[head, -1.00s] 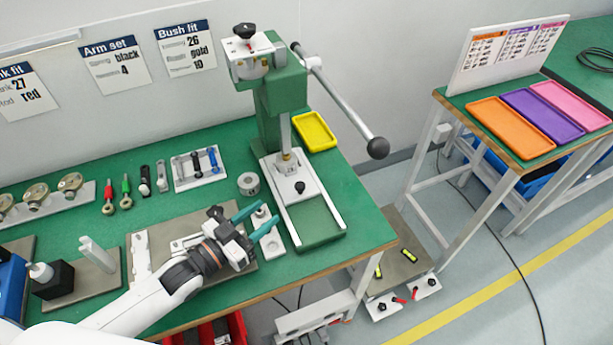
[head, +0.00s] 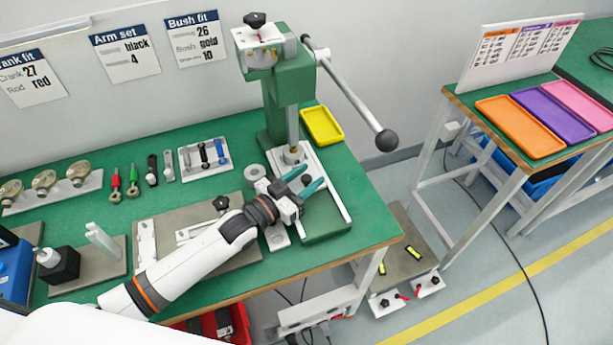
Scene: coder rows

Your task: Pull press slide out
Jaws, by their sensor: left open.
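The green arbor press (head: 290,85) stands on the bench with its long lever hanging to the right. Its white slide (head: 299,157) sits under the ram between two pale rails, above a green base plate (head: 326,222). The slide's black knob is hidden behind my gripper in this view. My left gripper (head: 308,182) has teal fingers spread apart over the front part of the slide. Whether the fingers straddle the knob cannot be told. My right gripper is not in view.
A yellow tray (head: 322,126) lies right of the press. A grey ring (head: 255,172) and a grey fixture plate (head: 190,222) lie to the left. Small rods and handles lie farther left. Orange, purple and pink trays (head: 520,127) are on another table.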

